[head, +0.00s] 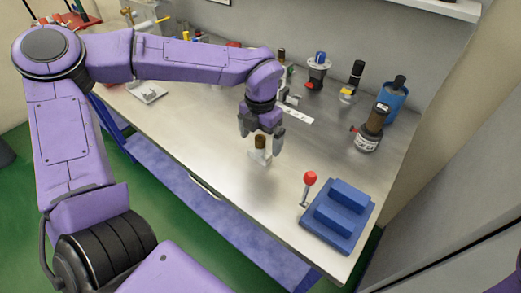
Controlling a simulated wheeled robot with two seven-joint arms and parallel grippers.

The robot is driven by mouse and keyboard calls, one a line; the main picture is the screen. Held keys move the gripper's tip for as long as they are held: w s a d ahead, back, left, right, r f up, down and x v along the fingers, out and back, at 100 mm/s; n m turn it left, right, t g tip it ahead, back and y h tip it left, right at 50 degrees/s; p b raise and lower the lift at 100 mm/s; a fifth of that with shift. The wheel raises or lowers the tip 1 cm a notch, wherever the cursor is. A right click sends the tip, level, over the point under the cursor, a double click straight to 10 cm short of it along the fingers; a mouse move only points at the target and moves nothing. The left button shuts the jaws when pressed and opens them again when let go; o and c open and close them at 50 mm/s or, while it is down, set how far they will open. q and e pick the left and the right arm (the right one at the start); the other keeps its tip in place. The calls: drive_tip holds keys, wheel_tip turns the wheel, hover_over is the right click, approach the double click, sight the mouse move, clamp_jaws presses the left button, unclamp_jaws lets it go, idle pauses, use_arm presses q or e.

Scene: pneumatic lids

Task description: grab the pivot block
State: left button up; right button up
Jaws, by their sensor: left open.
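My left gripper (260,136) points down over the middle of the metal table. Its two fingers are spread apart. A small piece with a brown top and a pale base (260,156) stands on the table just under and between the fingertips. It looks upright, and the fingers do not look closed on it. Whether this piece is the pivot block I cannot tell for sure from its shape. My right gripper is not in view.
A blue block on a plate (338,215) and a red-knobbed lever (309,181) are at the front right. A dark-topped cylinder (371,129) and a blue canister (392,97) stand at the right back. Several small fittings line the wall. The table left of the gripper is mostly clear.

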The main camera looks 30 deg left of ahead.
sight(260, 150)
use_arm(q)
drive_tip(key=f, duration=0.2)
drive_tip(key=f+p, duration=0.1)
drive_tip(key=f, duration=0.2)
drive_tip(key=shift+w+a+f, duration=0.3)
drive_tip(key=shift+s+f, duration=0.1)
drive_tip(key=shift+f, duration=0.05)
drive_tip(key=c, duration=1.2)
drive_tip(key=shift+o, duration=0.2)
